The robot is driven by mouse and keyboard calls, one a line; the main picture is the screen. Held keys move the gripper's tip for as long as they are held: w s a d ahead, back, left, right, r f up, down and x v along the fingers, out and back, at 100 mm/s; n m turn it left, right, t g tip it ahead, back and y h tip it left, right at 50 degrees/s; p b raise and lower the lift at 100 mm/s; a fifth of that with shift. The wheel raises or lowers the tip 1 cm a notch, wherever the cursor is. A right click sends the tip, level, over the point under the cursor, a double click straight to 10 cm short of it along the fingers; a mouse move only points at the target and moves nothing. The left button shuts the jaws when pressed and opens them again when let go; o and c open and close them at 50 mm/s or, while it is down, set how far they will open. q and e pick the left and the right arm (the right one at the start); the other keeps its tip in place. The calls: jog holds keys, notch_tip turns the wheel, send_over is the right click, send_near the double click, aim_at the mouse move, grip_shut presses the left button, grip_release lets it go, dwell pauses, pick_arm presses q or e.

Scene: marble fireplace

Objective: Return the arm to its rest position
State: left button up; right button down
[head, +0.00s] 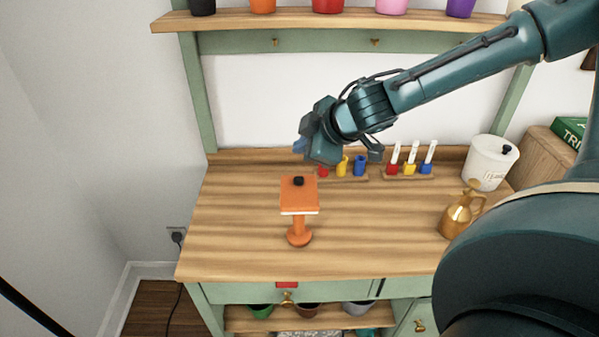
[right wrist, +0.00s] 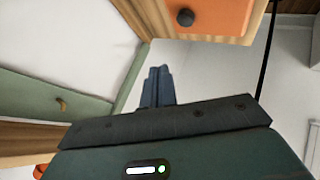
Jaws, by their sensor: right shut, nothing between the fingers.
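My right arm reaches in from the upper right of the head view. Its right gripper (head: 300,147) is over the back of the wooden workbench (head: 230,225), pointing left, behind and above an orange stand with a square top and black knob (head: 299,199). The gripper is apart from the stand. In the right wrist view the blue-grey fingers of the gripper (right wrist: 157,88) are together with nothing between them. The orange top with its black knob also shows in the right wrist view (right wrist: 222,14). My left gripper is not seen.
Small coloured pots (head: 342,168) and white-topped tubes in a rack (head: 410,162) stand at the back. A white canister (head: 490,163) and a gold jug (head: 457,217) are at the right. A shelf (head: 290,20) with pots hangs above. The bench's left part is clear.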

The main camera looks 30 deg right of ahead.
dwell(0.3)
jog(key=s+d+f+m, duration=0.2)
jog(key=s+d+f, duration=0.3)
jog(key=f, duration=0.5)
jog(key=s+f+m, duration=0.1)
jog(key=s+f, duration=0.1)
jog(key=f, duration=0.1)
jog(key=s+a+f, duration=0.1)
jog(key=s+f, duration=0.1)
jog(key=f, duration=0.1)
jog(key=s+a+f+m+y+p, duration=0.1)
jog(key=s+f, duration=0.1)
jog(key=f, duration=0.1)
jog(key=shift+s+a+f+m+t, duration=0.2)
jog(key=shift+f+m+t, duration=0.1)
jog(key=shift+f+t, duration=0.1)
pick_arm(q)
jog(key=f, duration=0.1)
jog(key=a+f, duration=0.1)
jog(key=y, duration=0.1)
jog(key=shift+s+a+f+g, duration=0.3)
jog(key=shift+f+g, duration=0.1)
pick_arm(e)
jog(key=s+a+f+m, duration=0.1)
jog(key=s+a+f, duration=0.2)
jog(key=a, duration=0.6)
jog(key=s+a+f+m, duration=0.2)
jog(key=s+a+f, duration=0.1)
jog(key=a, duration=0.7)
jog(key=shift+s+f+t+y, duration=0.4)
